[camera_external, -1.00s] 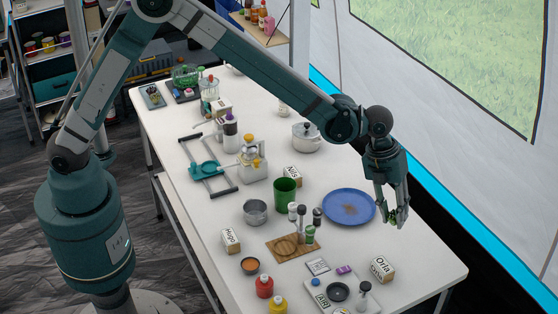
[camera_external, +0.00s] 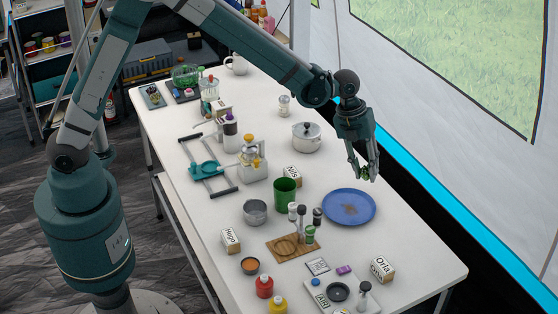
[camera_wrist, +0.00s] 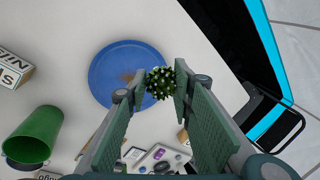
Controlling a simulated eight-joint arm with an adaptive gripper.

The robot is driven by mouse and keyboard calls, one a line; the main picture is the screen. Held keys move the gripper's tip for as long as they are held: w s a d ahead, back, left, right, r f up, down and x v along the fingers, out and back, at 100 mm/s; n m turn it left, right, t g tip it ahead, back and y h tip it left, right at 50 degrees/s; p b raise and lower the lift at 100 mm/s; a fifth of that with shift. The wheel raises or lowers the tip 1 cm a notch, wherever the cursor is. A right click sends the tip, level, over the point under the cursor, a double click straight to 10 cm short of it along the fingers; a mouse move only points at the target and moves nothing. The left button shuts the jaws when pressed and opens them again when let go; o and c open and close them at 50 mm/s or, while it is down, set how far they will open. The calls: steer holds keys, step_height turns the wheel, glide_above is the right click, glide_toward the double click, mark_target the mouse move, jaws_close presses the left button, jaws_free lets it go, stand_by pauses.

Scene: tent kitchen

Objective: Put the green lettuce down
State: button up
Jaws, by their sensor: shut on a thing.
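The green lettuce (camera_wrist: 160,83) is a small, leafy, dark green ball with pale tips. It sits between the fingertips of my gripper (camera_wrist: 157,88) in the wrist view. In the external view my gripper (camera_external: 365,177) points down above the far right edge of the table, just beyond the blue plate (camera_external: 349,207), and the lettuce shows as a small green patch at its tips. My gripper is shut on the lettuce and appears to hold it in the air. The blue plate also shows in the wrist view (camera_wrist: 107,68), with a brown mark near its middle.
On the white table (camera_external: 420,255), a green cup (camera_external: 285,191), a silver pot (camera_external: 307,137) and a box marked Nils (camera_external: 292,173) stand near the plate. A box marked Orla (camera_external: 383,270) is nearer the front. The tent wall runs beyond the table's right edge.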

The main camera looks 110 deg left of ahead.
steer(key=s+a+n, duration=0.1)
steer(key=s+a, duration=1.2)
steer(key=s, duration=0.2)
steer(key=shift+s+n+y, duration=0.15)
steer(key=shift+n+y, duration=0.15)
steer(key=shift+n, duration=0.1)
steer(key=shift+f+b, duration=0.3)
steer(key=shift+f, duration=2.8)
steer(key=shift+f, duration=0.1)
steer(key=shift+f+b, duration=0.35)
steer(key=shift+f, duration=1.4)
steer(key=shift+f, duration=0.15)
steer(key=o, duration=0.9)
steer(key=shift+c, duration=0.2)
